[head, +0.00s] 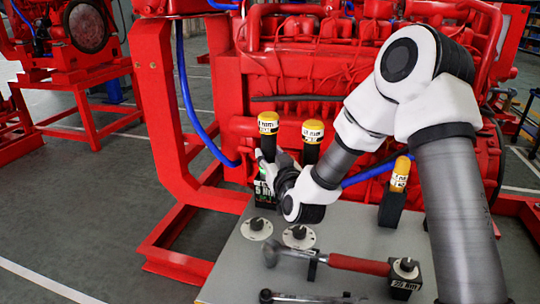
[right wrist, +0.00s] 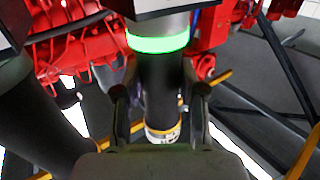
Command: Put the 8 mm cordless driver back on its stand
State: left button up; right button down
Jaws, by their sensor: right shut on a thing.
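A cordless driver (head: 268,125) with a yellow cap and white label stands upright at the left back of the grey table; its label is too small to read surely. My right gripper (head: 270,168) is shut on it from the right, hiding part of its body. In the right wrist view the fingers (right wrist: 160,105) lie on both sides of its dark body (right wrist: 160,85), below a glowing green ring. A black block with green "5 Nm" lettering (head: 264,190) is below the gripper. I cannot tell whether the driver touches it. My left gripper is not in view.
A second yellow-capped driver (head: 312,135) stands close to the right, a third (head: 398,175) farther right in a black holder. Two round dials (head: 299,236), a red-handled tool (head: 358,265) and a black block (head: 403,278) occupy the table front. The red engine (head: 320,70) rises behind.

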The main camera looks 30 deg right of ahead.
jog(key=shift+f+b, duration=0.4)
jog(key=shift+f, duration=0.1)
jog(key=c, duration=0.6)
grip_release()
jog(key=shift+s, duration=0.1)
jog(key=v, duration=0.7)
jog(key=shift+s, duration=0.2)
